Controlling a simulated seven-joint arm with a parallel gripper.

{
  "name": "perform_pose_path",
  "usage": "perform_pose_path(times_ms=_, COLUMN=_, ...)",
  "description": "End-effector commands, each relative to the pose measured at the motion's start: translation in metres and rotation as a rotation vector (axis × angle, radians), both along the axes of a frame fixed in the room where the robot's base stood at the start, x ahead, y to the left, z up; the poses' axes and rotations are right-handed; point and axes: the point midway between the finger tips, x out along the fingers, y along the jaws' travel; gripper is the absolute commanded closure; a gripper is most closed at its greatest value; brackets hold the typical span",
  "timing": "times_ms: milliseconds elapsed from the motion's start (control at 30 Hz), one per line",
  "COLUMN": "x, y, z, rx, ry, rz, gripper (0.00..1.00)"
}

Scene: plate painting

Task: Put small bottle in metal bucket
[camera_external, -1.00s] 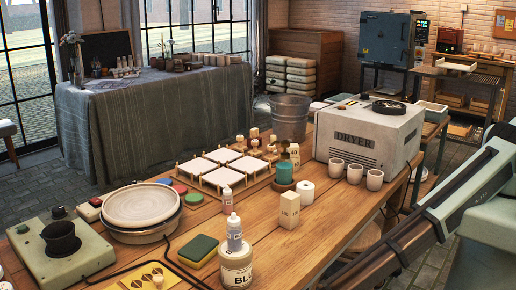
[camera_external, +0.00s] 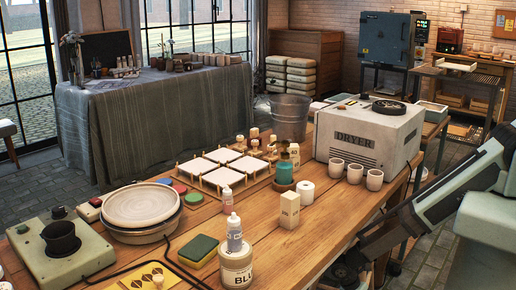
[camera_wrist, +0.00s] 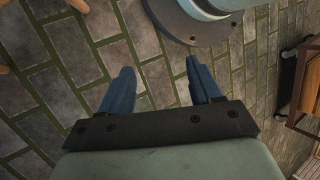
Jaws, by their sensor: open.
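The metal bucket (camera_external: 289,118) stands upright at the back of the wooden table, left of the dryer. A small pale bottle (camera_external: 234,236) with a white cap stands on the white jar (camera_external: 236,266) near the table's front. A second small white bottle (camera_external: 227,199) with a reddish lower part stands just behind it. I cannot tell which bottle is meant. My gripper shows in the wrist view (camera_wrist: 160,68), its two blue fingers apart with nothing between them. It hangs over the stone floor. In the external view my arm's lower end is by the table's right edge, away from the bottles and bucket.
The white dryer (camera_external: 368,140) with several cups in front fills the table's far right. Bare wood lies right of the jar.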

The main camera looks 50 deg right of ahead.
Motion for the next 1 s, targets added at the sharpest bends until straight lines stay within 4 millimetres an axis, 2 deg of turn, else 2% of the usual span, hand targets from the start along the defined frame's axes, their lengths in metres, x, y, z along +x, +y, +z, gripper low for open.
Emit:
perform_pose_path(times_ms=33, x=-0.009, y=-0.019, z=0.010, rx=-0.030, ry=-0.010, rz=-0.090, gripper=0.36)
perform_pose_path(times_ms=200, x=-0.030, y=-0.064, z=0.027, rx=-0.143, ry=-0.045, rz=-0.384, gripper=0.36)
perform_pose_path(times_ms=500, x=-0.077, y=-0.129, z=0.062, rx=-0.359, ry=-0.083, rz=-0.893, gripper=0.36)
perform_pose_path(times_ms=733, x=-0.110, y=-0.158, z=0.083, rx=-0.504, ry=-0.090, rz=-1.200, gripper=0.36)
perform_pose_path(times_ms=1000, x=-0.122, y=-0.168, z=0.091, rx=-0.572, ry=-0.091, rz=-1.332, gripper=0.36)
